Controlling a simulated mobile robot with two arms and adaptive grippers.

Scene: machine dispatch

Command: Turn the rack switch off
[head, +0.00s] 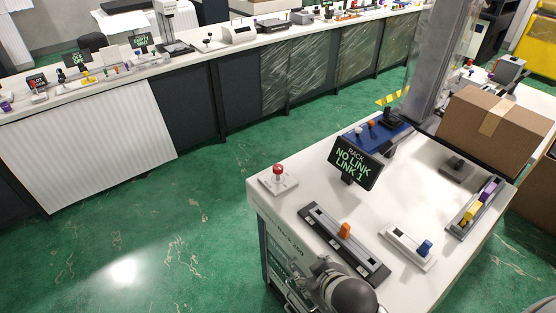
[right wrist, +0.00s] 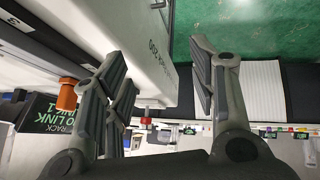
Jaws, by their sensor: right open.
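A red-topped lever (head: 278,172) stands at the left corner. I cannot tell which control is the rack switch. My right gripper (head: 306,278) is open and empty at the cabinet's front left edge, with its fingers apart (right wrist: 160,75). The orange knob (right wrist: 68,95) is beside its left finger, apart. My left gripper is not in view.
A cardboard box (head: 495,123) and a rail with yellow and purple sliders (head: 473,208) are on the right. A clear column (head: 437,60) rises behind the display. A long counter (head: 230,48) with devices runs along the back. Green floor lies open at left.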

